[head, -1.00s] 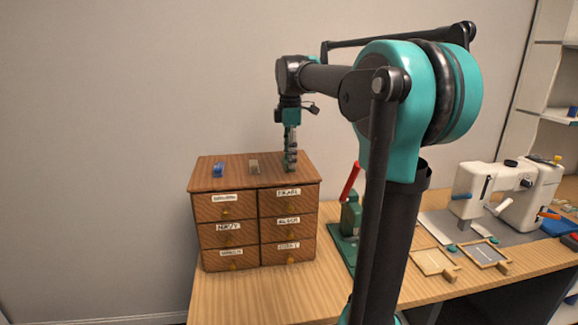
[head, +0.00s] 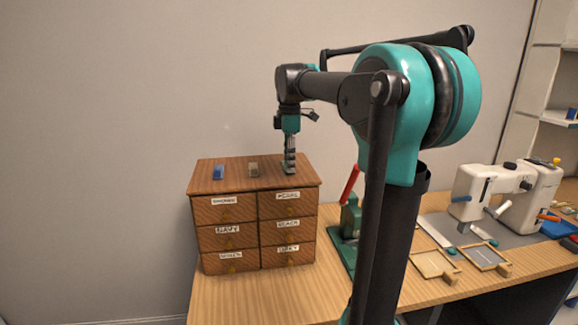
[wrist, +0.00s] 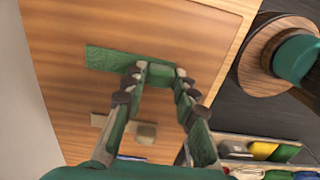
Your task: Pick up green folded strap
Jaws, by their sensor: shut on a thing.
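The green folded strap (wrist: 110,60) lies near the edge of the wooden cabinet top in the wrist view. My gripper (wrist: 160,74) is shut on it toward its right end, with a fingertip on either side. The strap's left part sticks out past the fingers. In the head view my gripper (head: 289,170) points straight down at the right side of the cabinet top, and its fingers mostly hide the strap. I cannot tell any gap between strap and cabinet top.
The drawer cabinet (head: 230,238) has labelled drawers. A blue folded piece (head: 218,172) and a grey-beige one (head: 254,170) lie left of my gripper. A green press with a red lever (head: 349,184) stands to the right. A white sewing machine (head: 505,190) is farther right.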

